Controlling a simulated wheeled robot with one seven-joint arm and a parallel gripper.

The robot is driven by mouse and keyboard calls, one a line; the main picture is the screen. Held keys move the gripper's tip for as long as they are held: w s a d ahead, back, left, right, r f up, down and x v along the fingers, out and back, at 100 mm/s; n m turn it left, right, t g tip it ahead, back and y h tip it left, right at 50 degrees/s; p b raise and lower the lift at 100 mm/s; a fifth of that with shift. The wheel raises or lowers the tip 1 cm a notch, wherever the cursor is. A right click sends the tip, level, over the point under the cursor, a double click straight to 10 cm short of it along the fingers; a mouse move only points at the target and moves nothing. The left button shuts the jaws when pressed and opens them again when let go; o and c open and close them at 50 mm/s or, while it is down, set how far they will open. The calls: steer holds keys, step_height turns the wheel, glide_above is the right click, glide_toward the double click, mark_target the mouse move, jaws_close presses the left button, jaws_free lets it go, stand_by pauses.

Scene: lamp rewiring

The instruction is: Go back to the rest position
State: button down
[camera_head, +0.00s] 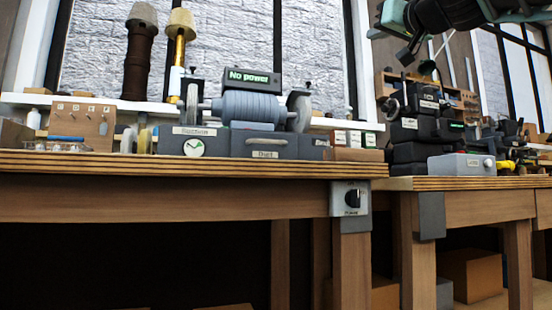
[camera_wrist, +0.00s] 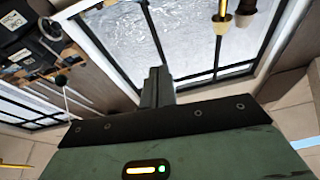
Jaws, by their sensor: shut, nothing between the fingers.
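My arm reaches in at the top right of the head view. My gripper (camera_head: 405,58) hangs in the air in front of the window and wall, above the right-hand bench machine, and touches nothing I can see. In the wrist view my gripper (camera_wrist: 157,80) shows its fingers closed together, with nothing between them. The wrist view looks past the fingers to a window, tilted in the picture.
The right bench (camera_head: 470,183) holds a dark machine (camera_head: 415,130) and a grey box (camera_head: 461,165).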

steer(key=a+f+n+g+p, duration=0.1)
steer(key=a+f+g+p, duration=0.5)
steer(key=f, duration=0.6)
steer(key=a+f+n+g+p, duration=0.1)
steer(key=a+f+g+p, duration=0.15)
steer(key=a+f, duration=0.75)
steer(key=s+a+f+g+h+p, duration=0.1)
steer(key=s+f+g+p, duration=0.15)
steer(key=s+f, duration=0.4)
steer(key=s+a+f+g+p, duration=0.1)
steer(key=s+f+g, duration=0.25)
steer(key=f, duration=0.55)
steer(key=s+d+f+n+g+h+p, duration=0.1)
steer(key=s+d+f+g+h+p, duration=0.15)
steer(key=s+f, duration=0.4)
steer(key=s+d+f+n+g+h+p, duration=0.1)
steer(key=s+d+f, duration=0.25)
steer(key=s, duration=0.55)
steer(key=s+d+f+n+g+h+p, duration=0.1)
steer(key=s+d+f+g+h+p, duration=0.2)
steer(key=s, duration=0.4)
step_height(320, 180, up, 36)
steer(key=y+p, duration=0.1)
steer(key=p, duration=3.6)
steer(key=shift+s+d+t, duration=0.25)
steer(key=shift+d+t, duration=0.1)
steer(key=shift+t, duration=0.05)
steer(key=c, duration=2.1)
jaws_free()
steer(key=shift+c, duration=0.2)
